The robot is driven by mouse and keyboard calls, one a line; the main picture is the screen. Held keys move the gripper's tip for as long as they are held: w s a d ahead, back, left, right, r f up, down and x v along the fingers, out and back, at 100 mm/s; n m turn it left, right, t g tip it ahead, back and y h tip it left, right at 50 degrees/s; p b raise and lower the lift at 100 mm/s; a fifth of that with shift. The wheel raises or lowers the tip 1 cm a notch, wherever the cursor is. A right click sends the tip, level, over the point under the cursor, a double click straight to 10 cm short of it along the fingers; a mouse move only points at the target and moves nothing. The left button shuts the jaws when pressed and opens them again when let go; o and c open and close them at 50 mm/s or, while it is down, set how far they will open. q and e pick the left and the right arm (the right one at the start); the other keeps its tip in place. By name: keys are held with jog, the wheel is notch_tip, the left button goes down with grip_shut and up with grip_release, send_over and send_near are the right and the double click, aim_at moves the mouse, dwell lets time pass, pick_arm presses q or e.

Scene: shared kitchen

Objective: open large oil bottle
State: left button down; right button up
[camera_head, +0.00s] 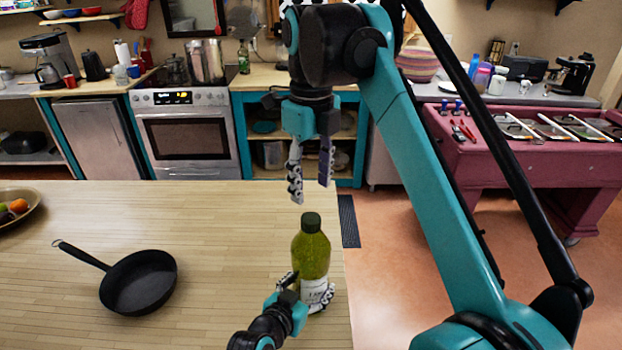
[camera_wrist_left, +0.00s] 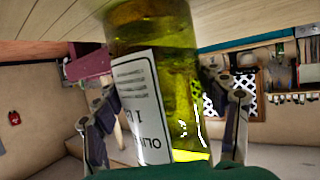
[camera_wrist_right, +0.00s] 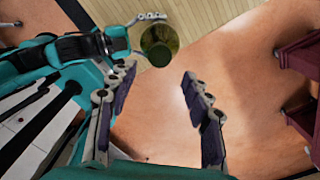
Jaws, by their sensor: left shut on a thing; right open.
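The large oil bottle (camera_head: 312,255) is green-yellow with a dark green cap (camera_head: 311,222) and a white label. It stands upright on the wooden table near its right edge. My left gripper (camera_head: 307,290) is shut around its lower part; the left wrist view shows the bottle (camera_wrist_left: 155,70) between the fingers (camera_wrist_left: 168,125). My right gripper (camera_head: 310,180) is open and empty, pointing down above the cap and apart from it. In the right wrist view the bottle's top (camera_wrist_right: 159,43) appears beyond the open fingers (camera_wrist_right: 155,95), off their centre line.
A black frying pan (camera_head: 138,282) lies on the table to the left. A fruit bowl (camera_head: 18,204) sits at the far left edge. The table's right edge is close to the bottle, with open floor (camera_head: 385,290) beyond. A stove (camera_head: 187,135) and counters stand behind.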

aim_at(311, 218)
jog(key=shift+f, duration=3.95)
